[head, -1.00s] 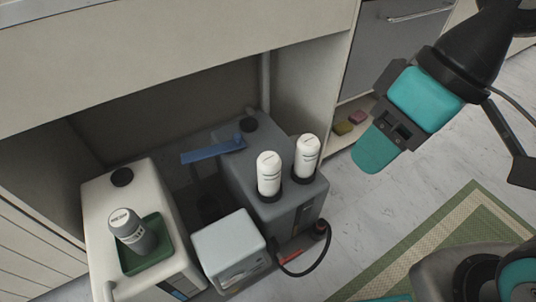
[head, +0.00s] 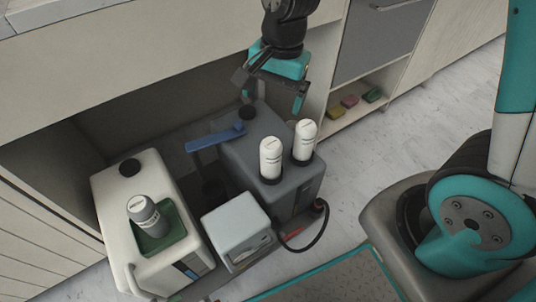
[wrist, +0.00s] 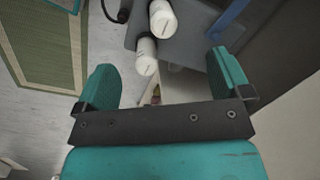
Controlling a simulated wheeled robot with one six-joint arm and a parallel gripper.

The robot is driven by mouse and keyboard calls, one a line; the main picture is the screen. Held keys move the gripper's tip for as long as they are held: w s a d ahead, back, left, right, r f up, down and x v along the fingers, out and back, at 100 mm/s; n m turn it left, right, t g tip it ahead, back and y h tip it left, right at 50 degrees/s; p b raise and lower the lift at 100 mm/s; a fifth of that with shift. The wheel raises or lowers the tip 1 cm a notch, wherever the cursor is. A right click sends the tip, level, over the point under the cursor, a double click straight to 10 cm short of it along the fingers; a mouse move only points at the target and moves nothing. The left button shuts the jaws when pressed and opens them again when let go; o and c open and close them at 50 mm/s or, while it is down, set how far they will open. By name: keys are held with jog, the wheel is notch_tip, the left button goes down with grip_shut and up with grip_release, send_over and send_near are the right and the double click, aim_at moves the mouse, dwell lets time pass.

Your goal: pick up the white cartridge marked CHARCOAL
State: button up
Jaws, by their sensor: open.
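Two white cartridges stand upright in dark seats on a dark grey machine, the left one (head: 270,157) and the right one (head: 304,140). Their print is too small to read, so I cannot tell which is marked CHARCOAL. My gripper (head: 268,95) is open and empty, above and behind the machine, apart from both cartridges. In the wrist view my gripper (wrist: 160,62) has both teal fingers spread. One white cartridge (wrist: 147,55) shows between the fingers and farther off, and another (wrist: 162,18) at the top edge.
A blue lever (head: 215,138) sticks out left of the cartridges. A pale box (head: 236,226) and a black hose (head: 318,225) are in front. A grey-and-white bottle (head: 146,215) stands in a green tray (head: 185,235) on a white machine (head: 112,190). A cabinet wall is close behind.

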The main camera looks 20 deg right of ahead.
aim_at(271, 143)
jog(key=w+f+m+b, duration=0.1)
jog(key=f+m, duration=0.1)
jog(key=f, duration=0.3)
jog(key=w+d+f+m+h+b, duration=0.1)
jog(key=f+m, duration=0.1)
jog(key=f, duration=0.4)
jog(key=w+d+f+m+b, duration=0.1)
jog(key=w+f+m, duration=0.1)
jog(key=f, duration=0.3)
jog(key=shift+w+d+f, duration=0.1)
jog(key=shift+f, duration=0.05)
jog(key=shift+a+f+b, duration=0.2)
jog(key=shift+f+b, duration=0.5)
jog(key=shift+f, duration=0.9)
jog(key=shift+a+f+b, duration=0.15)
jog(key=shift+f+b, duration=0.55)
jog(key=shift+f, duration=0.85)
jog(key=shift+r, duration=0.1)
jog(key=c, duration=1.2)
